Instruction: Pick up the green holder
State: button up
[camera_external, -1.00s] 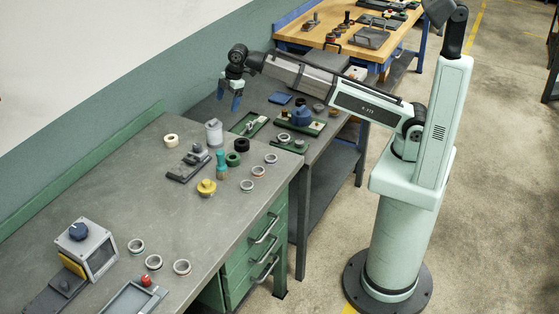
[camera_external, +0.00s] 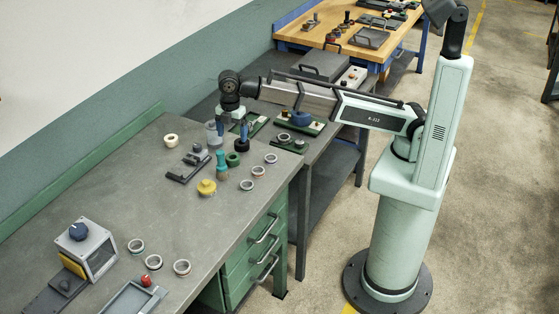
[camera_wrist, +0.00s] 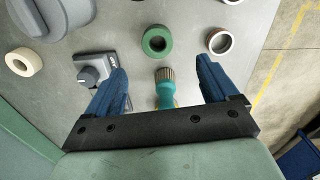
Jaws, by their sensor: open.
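The green holder looks like a thick green ring standing on the grey bench; in the outside view (camera_external: 233,163) it is among small parts near the bench's far right end. In the wrist view the green holder (camera_wrist: 145,42) lies beyond the fingertips, roughly centred between them. My gripper (camera_external: 231,140) is open and empty, with blue fingers pointing down above the bench's far end. In the wrist view my gripper (camera_wrist: 160,68) has its two fingers wide apart, with a teal-handled tool (camera_wrist: 166,88) with a brown end showing between them.
A black ring (camera_external: 242,147) and a grey canister (camera_external: 213,138) stand close to the holder. A dark grey fixture (camera_external: 188,172), a yellow knobbed piece (camera_external: 207,188) and pale rings (camera_external: 247,185) are around it.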

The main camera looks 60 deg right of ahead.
aim_at(233, 157)
jog(key=shift+w+a+f, duration=0.1)
jog(key=shift+w+f, duration=0.05)
jog(key=shift+f, duration=2.45)
jog(key=shift+w+f, duration=0.1)
jog(key=shift+f, duration=2.45)
jog(key=c, duration=1.2)
jog(key=shift+o, duration=0.2)
